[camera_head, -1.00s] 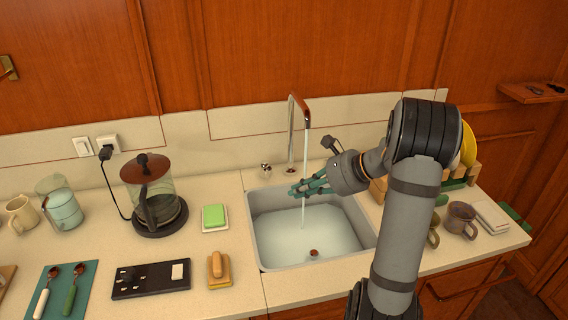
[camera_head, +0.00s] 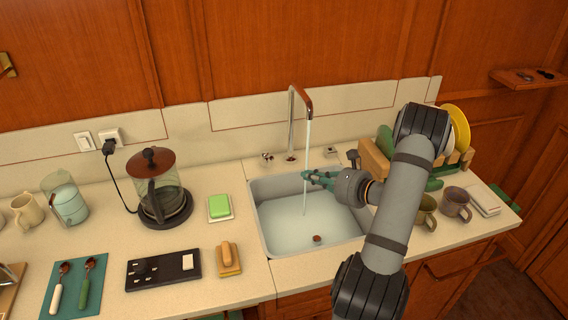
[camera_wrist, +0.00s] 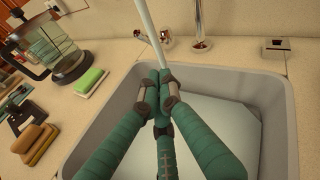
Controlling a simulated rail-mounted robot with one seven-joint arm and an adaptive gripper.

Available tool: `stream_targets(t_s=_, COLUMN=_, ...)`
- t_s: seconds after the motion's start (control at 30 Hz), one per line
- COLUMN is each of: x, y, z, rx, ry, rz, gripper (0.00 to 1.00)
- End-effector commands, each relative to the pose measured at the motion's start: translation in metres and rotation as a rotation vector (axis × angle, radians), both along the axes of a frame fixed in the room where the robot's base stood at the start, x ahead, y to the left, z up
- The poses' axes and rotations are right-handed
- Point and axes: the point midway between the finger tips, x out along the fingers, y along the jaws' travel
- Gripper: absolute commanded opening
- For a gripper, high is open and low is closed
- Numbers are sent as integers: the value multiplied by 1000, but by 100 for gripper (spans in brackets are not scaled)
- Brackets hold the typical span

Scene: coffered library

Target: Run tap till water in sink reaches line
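The tap (camera_head: 291,125) has a copper-coloured spout, and a stream of water (camera_head: 307,150) falls from it into the sink (camera_head: 262,238). Pale water (camera_head: 290,225) covers the sink floor, with a reddish drain piece (camera_head: 317,239) in it. I cannot make out a line on the sink wall. A small chrome knob (camera_head: 267,158) stands left of the tap and also shows in the wrist view (camera_wrist: 167,42). My gripper (camera_head: 308,176) is over the sink beside the stream. In the wrist view its teal fingertips (camera_wrist: 160,78) meet with nothing visible between them, and the stream comes down close behind them.
A small square fitting (camera_head: 330,152) sits behind the sink, right of the tap. Mugs (camera_head: 455,203) and a plate rack (camera_head: 375,160) are on the right.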

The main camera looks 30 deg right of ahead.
Motion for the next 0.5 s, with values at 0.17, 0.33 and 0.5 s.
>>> stream_targets(t_s=0.17, x=35, y=14, z=-10, rx=1, ry=2, rz=5, gripper=0)
stream_targets(t_s=0.33, x=64, y=24, z=-14, rx=-1, ry=1, rz=4, gripper=0)
stream_targets(t_s=0.5, x=80, y=36, z=-5, rx=0, ry=1, rz=2, gripper=0)
